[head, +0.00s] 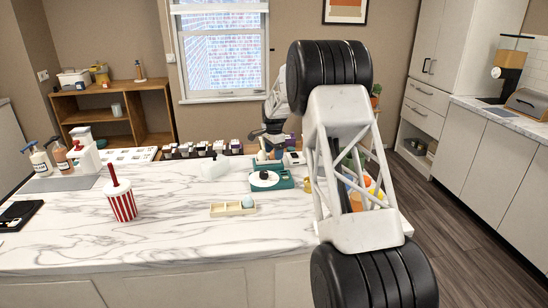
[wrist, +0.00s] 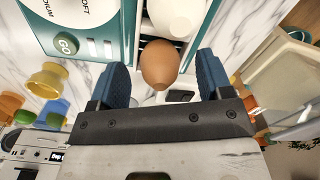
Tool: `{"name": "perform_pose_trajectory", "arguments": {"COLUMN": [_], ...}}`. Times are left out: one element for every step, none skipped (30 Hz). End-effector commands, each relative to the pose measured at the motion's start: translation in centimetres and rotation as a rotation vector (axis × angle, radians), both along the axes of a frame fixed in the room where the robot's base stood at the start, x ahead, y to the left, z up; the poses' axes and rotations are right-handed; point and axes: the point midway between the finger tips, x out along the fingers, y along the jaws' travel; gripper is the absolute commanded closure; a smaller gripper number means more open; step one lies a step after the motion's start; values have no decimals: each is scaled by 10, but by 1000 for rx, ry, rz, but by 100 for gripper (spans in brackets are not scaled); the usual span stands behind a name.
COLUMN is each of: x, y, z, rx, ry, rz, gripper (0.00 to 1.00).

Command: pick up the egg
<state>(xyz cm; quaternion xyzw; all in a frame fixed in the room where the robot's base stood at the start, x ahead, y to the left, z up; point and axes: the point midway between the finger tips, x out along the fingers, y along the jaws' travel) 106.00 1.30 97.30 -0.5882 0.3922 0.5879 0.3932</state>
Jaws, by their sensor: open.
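A brown egg (wrist: 160,63) sits between the two blue fingertips of my gripper (wrist: 161,78) in the wrist view. The gripper is open, with a gap visible on each side of the egg. A white rounded thing (wrist: 178,14) is just beyond the egg, at the top edge. In the head view my gripper (head: 269,154) is low over the far part of the counter, behind a teal device (head: 281,184) with a white disc.
A teal-edged panel with a GO button (wrist: 66,43) lies left of the egg; a yellow cup-like piece (wrist: 47,80) is farther left. On the marble counter (head: 165,240) stand a wooden tray (head: 225,209) with a pale blue rounded thing and a striped cup (head: 122,206). The counter's front is mostly clear.

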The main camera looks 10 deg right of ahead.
Motion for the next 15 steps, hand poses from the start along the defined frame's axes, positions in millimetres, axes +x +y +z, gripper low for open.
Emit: {"name": "perform_pose_trajectory", "arguments": {"x": [0, 0, 0, 0, 0, 0, 0, 0, 0, 0, 0, 0, 0, 0, 0], "y": [0, 0, 0, 0, 0, 0, 0, 0, 0, 0, 0, 0, 0, 0, 0], "z": [-4, -5, -6, -7, -7, -7, -7, -7, -7, -7, -7, -7, -7, -7, -6], "rx": [1, 1, 1, 1, 1, 1, 1, 1, 1, 1, 1, 1, 1, 1, 1], "ry": [1, 1, 1, 1, 1, 1, 1, 1, 1, 1, 1, 1, 1, 1, 1], "rz": [0, 0, 0, 0, 0, 0, 0, 0, 0, 0, 0, 0, 0, 0, 0], "gripper": [28, 28, 28, 28, 28, 28, 28, 28, 28, 28, 28, 28, 28, 28, 28]}}
